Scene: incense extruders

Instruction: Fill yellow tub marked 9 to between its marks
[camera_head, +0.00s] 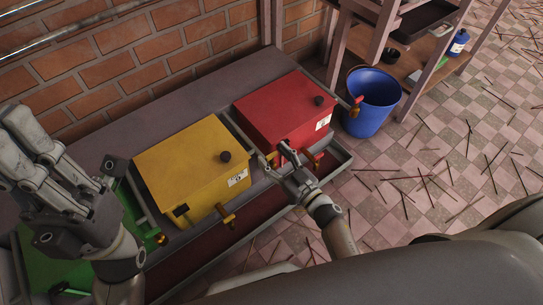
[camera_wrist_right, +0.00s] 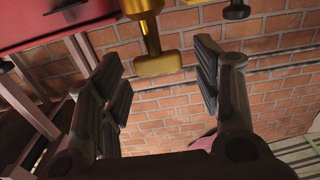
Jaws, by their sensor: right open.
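A yellow box (camera_head: 195,168) with a dark knob on its lid, a small white label (camera_head: 237,178) and a brass tap (camera_head: 229,216) stands mid-bench. The label is too small to read. I cannot pick out a separate yellow tub marked 9. A red box (camera_head: 284,108) stands to its right; it also shows in the right wrist view (camera_wrist_right: 100,12). My right gripper (camera_head: 280,158) is open by the red box's front. In the right wrist view the open fingers (camera_wrist_right: 155,85) have a brass tap (camera_wrist_right: 152,40) beyond them. My left gripper (camera_head: 75,150) is at the left, its opening unclear.
A green box (camera_head: 65,240) is partly hidden behind my left arm. A trough (camera_head: 200,255) runs along the bench front. A blue bucket (camera_head: 367,112) stands right of the red box, near a wooden shelf (camera_head: 425,72). Thin sticks litter the tiled floor. A brick wall is behind.

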